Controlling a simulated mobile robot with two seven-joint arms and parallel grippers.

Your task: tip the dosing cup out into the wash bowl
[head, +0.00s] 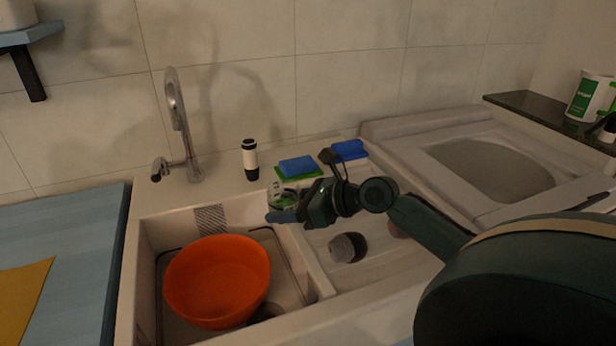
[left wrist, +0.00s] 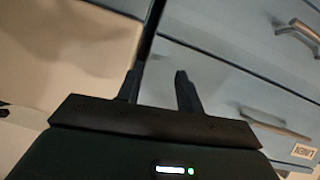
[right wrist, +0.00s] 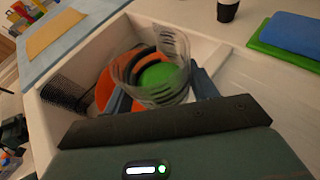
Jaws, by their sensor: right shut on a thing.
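The orange wash bowl (head: 217,280) sits in the left basin of the sink. My right gripper (head: 287,210) is shut on the clear dosing cup (head: 278,190), near the divider, above and to the right of the bowl. In the right wrist view the cup (right wrist: 178,50) is see-through with dark printed marks, and green shows inside or through it. The bowl (right wrist: 104,90) shows partly behind the cup there. I cannot tell the cup's exact tilt. My left gripper (left wrist: 158,85) is open and empty in its wrist view, and is not in the head view.
A tap (head: 180,125) stands behind the sink. A black-and-white bottle (head: 250,160), a blue sponge on green (head: 297,167) and another blue sponge (head: 349,150) line the back ledge. A grey round item (head: 347,247) lies in the right basin. Blue drawers (left wrist: 230,80) face my left gripper.

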